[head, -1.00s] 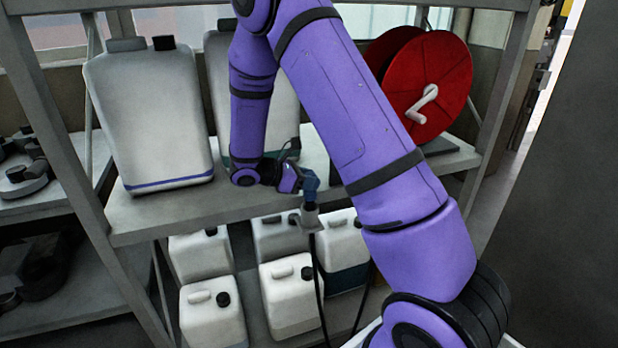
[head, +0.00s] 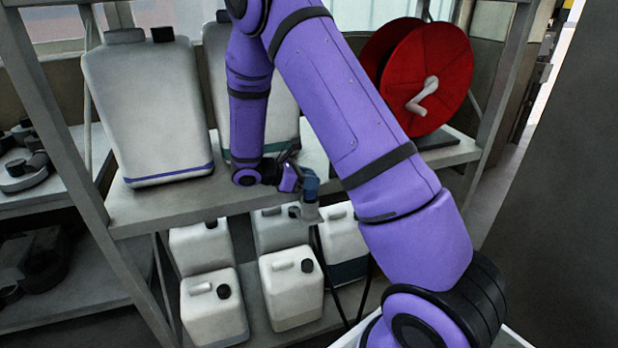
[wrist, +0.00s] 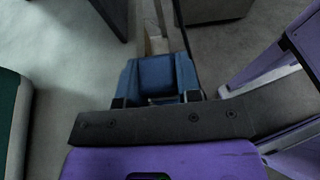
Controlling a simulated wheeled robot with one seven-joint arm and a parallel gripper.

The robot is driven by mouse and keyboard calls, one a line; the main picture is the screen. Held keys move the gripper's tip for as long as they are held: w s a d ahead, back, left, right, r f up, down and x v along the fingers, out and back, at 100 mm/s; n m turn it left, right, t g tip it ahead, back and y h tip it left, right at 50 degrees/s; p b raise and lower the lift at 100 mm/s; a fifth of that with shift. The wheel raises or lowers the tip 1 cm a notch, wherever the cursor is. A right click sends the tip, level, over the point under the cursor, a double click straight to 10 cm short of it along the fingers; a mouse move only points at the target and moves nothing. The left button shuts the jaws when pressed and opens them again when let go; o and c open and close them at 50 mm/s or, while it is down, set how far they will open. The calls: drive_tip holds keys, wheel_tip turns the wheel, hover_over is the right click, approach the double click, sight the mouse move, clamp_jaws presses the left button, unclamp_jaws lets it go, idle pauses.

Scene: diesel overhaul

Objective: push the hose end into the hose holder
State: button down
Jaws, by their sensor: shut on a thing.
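My gripper (head: 298,181) is at the front edge of the shelf and shut on the blue hose end (head: 311,184). In the wrist view a blue block (wrist: 157,76) fills the space at my gripper's fingers; where finger ends and hose end begins is hard to tell. The hose holder (head: 310,213), a small grey cup-like piece with a side tab, is at the shelf's front edge, directly under the hose end. The two appear to meet or overlap; how deep the hose end sits cannot be told. A black hose (head: 319,250) hangs below the holder.
Large white canisters (head: 150,110) stand on the shelf (head: 165,210) behind and left of my gripper. A red reel (head: 440,80) stands at the right. Several small white canisters (head: 290,288) sit on the level below. My upper arm blocks part of the shelf.

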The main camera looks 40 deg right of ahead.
drive_tip(key=c, duration=0.7)
unclamp_jaws()
drive_tip(key=shift+a, duration=0.15)
drive_tip(key=v, duration=1)
drive_tip(key=shift+w+a+r, duration=0.1)
drive_tip(key=shift+a+r, duration=0.05)
drive_tip(key=shift+a, duration=0.1)
drive_tip(key=shift+r, duration=0.1)
drive_tip(key=s+r+m+t+y, duration=0.2)
drive_tip(key=s+r+m+y, duration=0.55)
drive_tip(key=s+r, duration=0.7)
drive_tip(key=s+a+r+m+t+y, duration=0.1)
drive_tip(key=s+r+m+t, duration=0.1)
drive_tip(key=s, duration=0.3)
drive_tip(key=s+a+r+m+t+y, duration=0.1)
drive_tip(key=s+r+m+t+y, duration=0.1)
drive_tip(key=s+r+m, duration=0.1)
drive_tip(key=s+a+r+m+t+y, duration=0.1)
drive_tip(key=s+r+m+t+y, duration=0.1)
drive_tip(key=s, duration=0.5)
drive_tip(key=shift+a+r+t+y, duration=0.1)
drive_tip(key=shift+r+t+y, duration=0.15)
drive_tip(key=shift+r+t, duration=0.55)
